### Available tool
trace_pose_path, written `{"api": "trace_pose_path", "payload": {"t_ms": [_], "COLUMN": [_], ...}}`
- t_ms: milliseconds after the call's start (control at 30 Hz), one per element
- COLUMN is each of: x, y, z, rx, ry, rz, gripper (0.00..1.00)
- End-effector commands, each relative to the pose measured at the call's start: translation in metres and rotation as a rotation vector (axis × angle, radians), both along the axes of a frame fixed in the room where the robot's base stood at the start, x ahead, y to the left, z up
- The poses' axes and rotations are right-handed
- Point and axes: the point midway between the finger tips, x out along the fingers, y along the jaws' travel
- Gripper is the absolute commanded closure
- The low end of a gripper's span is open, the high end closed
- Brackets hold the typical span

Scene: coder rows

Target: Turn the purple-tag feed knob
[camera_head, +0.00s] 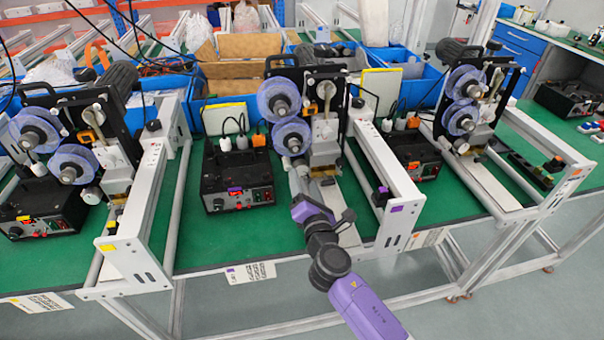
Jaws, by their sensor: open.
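The purple-tag row is the middle one. Its coder (322,120) has two blue-purple reels and a black backplate. A small black knob-like part with a purple tag (381,196) sits by the right rail. I cannot tell for sure that it is the feed knob. A purple tag (397,209) also marks the rail's front end. My gripper (303,203) is at the end of my purple and black arm, in front of the coder and left of the knob-like part. It is open, with its fingers hard to make out. I see nothing held in it.
A black control box (237,177) with a purple tag stands left of the coder. The rail (385,180) rises right of my arm. Similar coders stand on the left (75,135) and right (475,95). Green mat (200,245) lies bare in front of the box.

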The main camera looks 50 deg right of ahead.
Motion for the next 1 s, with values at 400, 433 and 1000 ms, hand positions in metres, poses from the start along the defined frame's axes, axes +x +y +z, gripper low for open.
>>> {"api": "trace_pose_path", "payload": {"t_ms": [400, 433, 1000], "x": [0.027, 0.028, 0.028], "y": [-0.019, -0.019, -0.019], "z": [0.000, 0.000, 0.000], "rx": [0.001, 0.002, 0.002], "ry": [0.000, 0.001, 0.001], "rz": [-0.001, 0.000, 0.000], "gripper": [0.40, 0.40, 1.00]}}
